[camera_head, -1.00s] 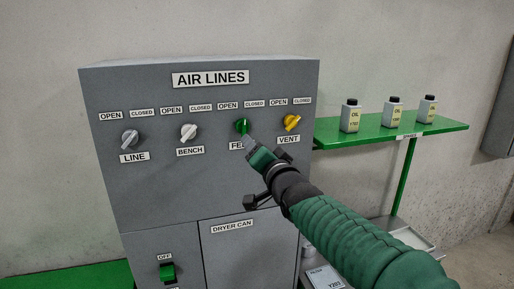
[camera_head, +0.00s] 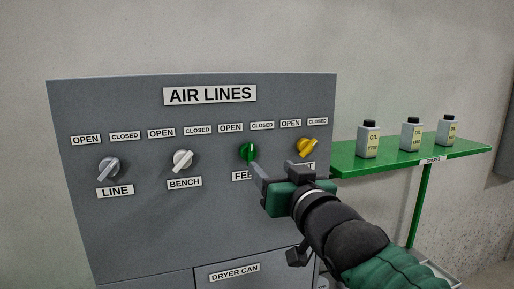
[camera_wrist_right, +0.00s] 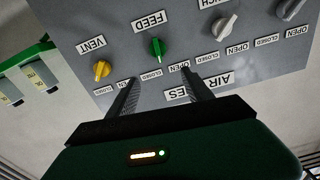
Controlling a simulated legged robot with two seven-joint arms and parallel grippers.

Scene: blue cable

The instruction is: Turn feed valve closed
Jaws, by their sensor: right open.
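The green FEED valve knob (camera_head: 248,152) is on the grey AIR LINES panel (camera_head: 130,225), between the white BENCH knob (camera_head: 182,160) and the yellow VENT knob (camera_head: 306,148). Its handle stands roughly upright, between the OPEN and CLOSED labels above it. My right gripper (camera_head: 278,176) is open and empty, just below and right of the FEED knob. In the right wrist view the green knob (camera_wrist_right: 157,50) lies ahead of the parted fingers (camera_wrist_right: 160,92), apart from them. My left gripper is not in view.
The grey LINE knob (camera_head: 108,168) is at the panel's left. A green shelf (camera_head: 350,171) with oil bottles (camera_head: 411,135) stands to the right. A DRYER CAN door (camera_head: 235,272) is below. The space before the panel's left side is clear.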

